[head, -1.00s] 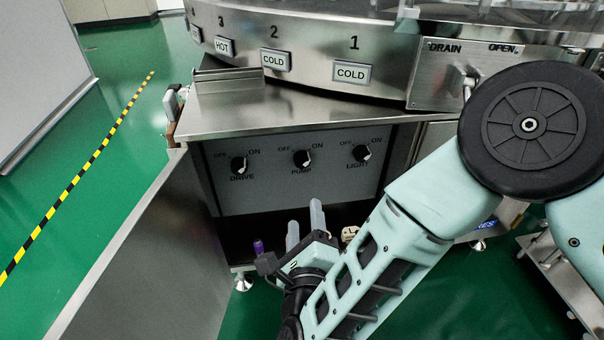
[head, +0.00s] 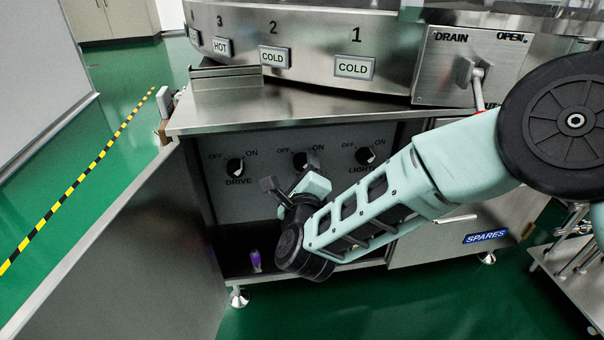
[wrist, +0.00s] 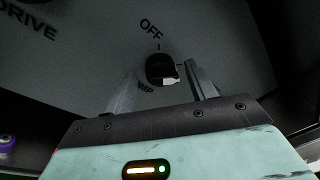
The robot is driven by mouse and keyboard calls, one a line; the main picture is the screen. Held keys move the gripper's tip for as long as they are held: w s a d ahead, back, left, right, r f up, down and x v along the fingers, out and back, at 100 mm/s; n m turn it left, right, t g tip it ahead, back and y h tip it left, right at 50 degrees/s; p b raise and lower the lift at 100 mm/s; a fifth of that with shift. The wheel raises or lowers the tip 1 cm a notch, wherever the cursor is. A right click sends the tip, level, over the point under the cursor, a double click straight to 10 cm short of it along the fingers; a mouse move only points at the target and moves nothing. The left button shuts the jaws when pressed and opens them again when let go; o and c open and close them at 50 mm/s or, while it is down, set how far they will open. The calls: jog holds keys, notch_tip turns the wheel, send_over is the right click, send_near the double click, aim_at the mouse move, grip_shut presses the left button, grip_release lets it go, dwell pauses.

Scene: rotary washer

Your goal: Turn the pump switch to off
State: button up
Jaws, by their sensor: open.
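The pump switch (head: 300,160) is a black rotary knob, the middle one of three on the grey panel. My gripper (head: 304,171) is in front of it and partly hides it and its label. In the wrist view, the pump switch (wrist: 160,67) shows between the tips of my open gripper (wrist: 160,72), one finger on each side. I cannot tell whether either finger touches it. The OFF label (wrist: 151,28) is above the knob there; a white patch shows on the knob's lower right side. The ON label is not visible in the wrist view.
The drive knob (head: 235,167) is to the left and the light knob (head: 364,155) to the right. The steel countertop (head: 280,107) overhangs the panel. An open door (head: 125,235) stands at left. A purple-capped item (head: 255,261) is on the cabinet floor.

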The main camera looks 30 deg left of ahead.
jog(key=c, duration=0.9)
jog(key=shift+c, duration=0.2)
jog(key=shift+n, duration=0.3)
jog(key=n+p, duration=0.2)
jog(key=n, duration=0.1)
jog(key=shift+s, duration=0.1)
jog(key=n, duration=0.2)
jog(key=n+p, duration=0.1)
jog(key=n, duration=0.1)
jog(key=n+y+p, duration=0.1)
jog(key=n, duration=0.1)
jog(key=shift+f+t, duration=0.25)
jog(key=shift+t, duration=0.05)
jog(key=shift+d+f+n+g+y+p, duration=0.2)
jog(key=shift+n+p, duration=0.45)
jog(key=shift+n, duration=0.95)
jog(key=shift+a+n+g+y+p, duration=0.1)
jog(key=shift+n+y+p, duration=0.4)
jog(key=shift+n, duration=1.1)
jog(key=shift+d+f+n+g+y+p, duration=0.1)
jog(key=shift+n+p, duration=0.7)
jog(key=shift+n, duration=0.8)
jog(key=shift+w+d, duration=0.1)
jog(key=shift+w, duration=0.1)
